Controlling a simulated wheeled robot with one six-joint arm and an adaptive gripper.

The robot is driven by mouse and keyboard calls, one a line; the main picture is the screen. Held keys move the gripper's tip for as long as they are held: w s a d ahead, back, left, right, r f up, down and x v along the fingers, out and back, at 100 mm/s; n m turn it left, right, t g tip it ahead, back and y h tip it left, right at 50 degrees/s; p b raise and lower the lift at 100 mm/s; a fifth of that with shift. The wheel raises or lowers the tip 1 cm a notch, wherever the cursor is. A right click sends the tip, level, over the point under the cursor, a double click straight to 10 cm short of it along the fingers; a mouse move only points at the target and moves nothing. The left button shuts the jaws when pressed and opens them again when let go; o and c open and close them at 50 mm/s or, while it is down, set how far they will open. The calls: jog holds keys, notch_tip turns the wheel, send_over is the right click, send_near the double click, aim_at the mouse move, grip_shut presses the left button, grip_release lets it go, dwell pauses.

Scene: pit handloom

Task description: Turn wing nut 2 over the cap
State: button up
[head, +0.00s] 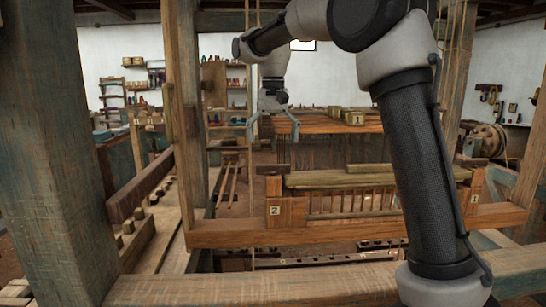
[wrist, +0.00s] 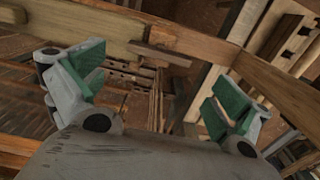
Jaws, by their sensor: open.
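Wing nut 2 (head: 271,169) is a small dark wooden bar on top of the left post of the batten frame, above a tag marked 2 (head: 274,210). In the wrist view the wing nut (wrist: 160,54) lies near the end of the pale wooden cap (wrist: 90,25), roughly in line with it. I cannot tell whether it overlaps the cap. The cap (head: 385,177) spans between the two posts in the head view. My gripper (head: 273,126) points down above wing nut 2, apart from it. Its green-padded fingers (wrist: 155,92) are spread wide and empty.
A second dark wing nut (head: 470,162) sits on the right post. A thick upright loom post (head: 180,110) stands left of my gripper. A beam with wooden blocks (head: 345,117) lies behind it. A wide front beam (head: 250,288) crosses the foreground.

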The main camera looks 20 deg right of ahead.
notch_tip(320, 180, up, 4)
jog(key=shift+f, duration=0.1)
dwell(0.4)
jog(key=f, duration=0.1)
jog(key=f+n, duration=0.1)
jog(key=f, duration=0.1)
jog(key=f+n, duration=0.1)
jog(key=f, duration=0.1)
jog(key=shift+s+d+f, duration=0.2)
jog(key=shift+s+f, duration=0.05)
jog(key=shift+s, duration=0.1)
jog(key=s+d+f+t, duration=0.1)
jog(key=s+d, duration=0.3)
jog(key=s, duration=0.6)
jog(key=s+d+f+t, duration=0.2)
jog(key=s+d, duration=0.3)
jog(key=s, duration=0.6)
jog(key=s+d+f+t, duration=0.1)
jog(key=s+d+f, duration=0.2)
jog(key=s, duration=0.8)
jog(key=shift+s+d+f, duration=0.15)
jog(key=shift+d, duration=1.05)
